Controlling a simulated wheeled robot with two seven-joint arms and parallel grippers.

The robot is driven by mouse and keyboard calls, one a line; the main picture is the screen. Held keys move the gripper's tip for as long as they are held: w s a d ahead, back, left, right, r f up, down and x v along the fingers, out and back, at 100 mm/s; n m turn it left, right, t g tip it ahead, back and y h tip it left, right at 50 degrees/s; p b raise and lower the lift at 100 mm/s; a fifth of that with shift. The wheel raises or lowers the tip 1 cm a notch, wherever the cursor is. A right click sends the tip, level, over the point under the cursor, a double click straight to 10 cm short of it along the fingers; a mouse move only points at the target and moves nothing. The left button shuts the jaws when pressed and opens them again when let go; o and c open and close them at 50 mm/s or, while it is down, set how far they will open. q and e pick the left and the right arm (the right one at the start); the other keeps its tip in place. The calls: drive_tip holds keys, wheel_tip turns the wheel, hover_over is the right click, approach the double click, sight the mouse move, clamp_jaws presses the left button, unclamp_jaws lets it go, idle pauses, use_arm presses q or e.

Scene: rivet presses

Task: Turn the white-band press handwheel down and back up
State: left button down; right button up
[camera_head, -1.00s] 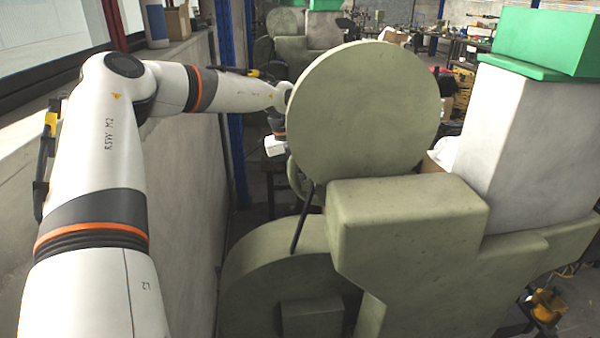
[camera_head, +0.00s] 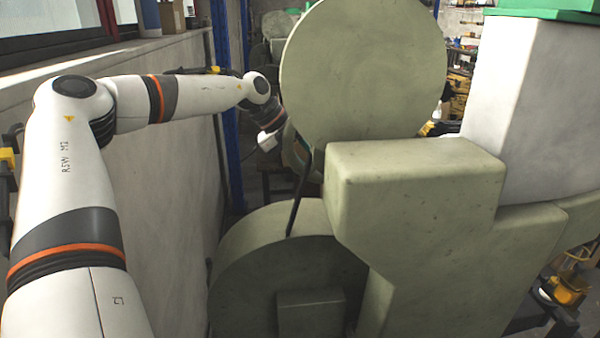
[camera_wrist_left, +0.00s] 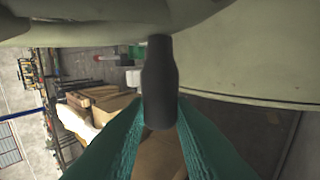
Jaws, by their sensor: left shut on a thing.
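A large olive-green round disc (camera_head: 363,75) stands upright on the olive press body (camera_head: 415,190) in the head view. My left arm reaches past its left edge, and the left gripper itself is hidden there. In the left wrist view, a dark handle (camera_wrist_left: 159,85) sticks out from a pale green surface (camera_wrist_left: 240,45). My left gripper's green fingers (camera_wrist_left: 158,128) are shut on the handle's near end. I cannot tell how far the wheel has turned. No white band is clearly seen on the wheel. My right gripper is not in view.
A thin dark rod (camera_head: 301,190) slants below the disc. A white block (camera_head: 540,100) with a green top (camera_head: 545,15) stands at the right. A concrete wall (camera_head: 170,170) runs along the left, with a narrow gap before the press. Shelves and clutter lie behind.

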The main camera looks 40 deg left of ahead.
use_arm(q)
drive_tip(key=shift+w+d+f+t+h+b, duration=0.2)
drive_tip(key=shift+w+f+t+h+b, duration=0.15)
drive_tip(key=shift+f+t+b, duration=0.35)
drive_tip(key=shift+w+d+r+t+h+b, duration=0.3)
drive_tip(key=shift+h+b, duration=0.15)
drive_tip(key=shift+b, duration=0.55)
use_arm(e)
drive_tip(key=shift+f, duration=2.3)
use_arm(q)
drive_tip(key=c, duration=1.3)
unclamp_jaws()
drive_tip(key=shift+o, duration=0.2)
drive_tip(key=b+v, duration=0.1)
drive_tip(key=v, duration=1.1)
drive_tip(key=shift+b, duration=0.4)
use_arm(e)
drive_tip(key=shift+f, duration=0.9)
use_arm(q)
drive_tip(key=shift+f, duration=0.1)
